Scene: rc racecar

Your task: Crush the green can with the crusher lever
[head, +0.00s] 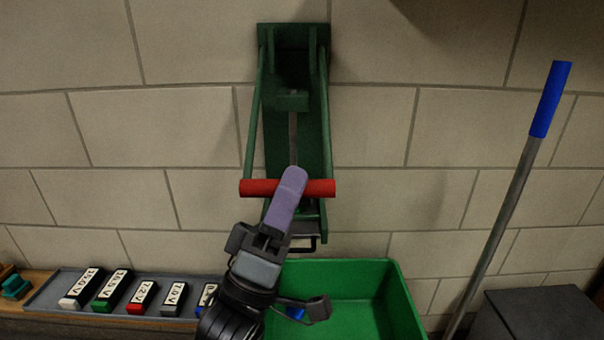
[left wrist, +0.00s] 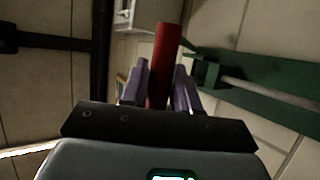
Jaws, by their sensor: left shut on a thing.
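The green can crusher (head: 293,40) is mounted upright on the block wall. Its lever ends in a red crossbar handle (head: 258,187), which is lowered to the lower part of the crusher. My left gripper (head: 291,178) has its purple fingers closed on the middle of this handle. In the left wrist view the red handle (left wrist: 164,60) stands between the two purple fingers of the left gripper (left wrist: 160,88). The green can cannot be made out clearly; the handle and my gripper hide much of the crusher's lower part. My right gripper is not in view.
A green bin (head: 400,300) stands below the crusher. A grey tray (head: 48,297) with several labelled battery packs lies at the lower left. A pole with a blue grip (head: 550,100) leans at the right beside a dark grey box (head: 545,315).

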